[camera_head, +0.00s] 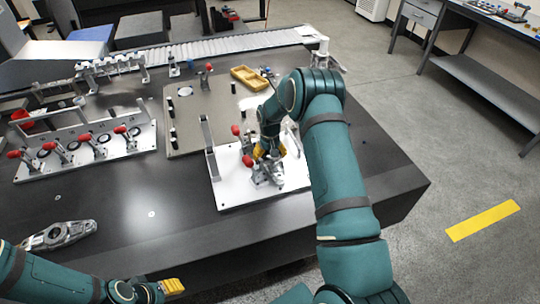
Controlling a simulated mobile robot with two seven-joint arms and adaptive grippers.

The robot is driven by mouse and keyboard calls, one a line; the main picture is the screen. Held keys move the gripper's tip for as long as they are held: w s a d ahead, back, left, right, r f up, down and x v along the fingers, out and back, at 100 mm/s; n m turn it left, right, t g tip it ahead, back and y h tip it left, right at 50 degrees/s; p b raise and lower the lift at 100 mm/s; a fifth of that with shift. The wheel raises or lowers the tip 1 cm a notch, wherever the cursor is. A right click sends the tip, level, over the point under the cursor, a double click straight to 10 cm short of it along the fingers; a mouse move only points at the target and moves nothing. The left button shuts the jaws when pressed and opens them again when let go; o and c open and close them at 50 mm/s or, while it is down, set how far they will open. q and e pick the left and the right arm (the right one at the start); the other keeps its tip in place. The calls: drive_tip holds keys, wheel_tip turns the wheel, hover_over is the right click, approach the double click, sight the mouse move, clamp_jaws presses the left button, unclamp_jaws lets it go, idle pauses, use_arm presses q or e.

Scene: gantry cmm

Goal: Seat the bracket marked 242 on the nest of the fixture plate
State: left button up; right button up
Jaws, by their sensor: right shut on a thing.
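My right gripper (266,152) has yellow fingertips and is shut on a grey metal bracket (266,174). The bracket is over or on the white fixture plate (232,196) at the table's right front; whether it touches the plate is hard to tell. My gripper and arm hide part of it, and no number can be read. Red-tipped clamps (247,160) stand beside it. Another grey metal part (60,235) lies flat at the table's left front. My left gripper (172,286) is low at the front edge, apart from everything; its opening is unclear.
A white plate with several red-handled clamps (90,160) is at left. A beige plate (190,142) with posts and a yellow tray (249,78) lies behind the white fixture plate. A roller conveyor (210,48) runs along the back. The table's middle front is clear.

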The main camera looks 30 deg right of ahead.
drive_tip(key=shift+f, duration=0.15)
drive_tip(key=o, duration=1.2)
wheel_tip(320, 180, up, 12)
drive_tip(key=shift+r, duration=0.1)
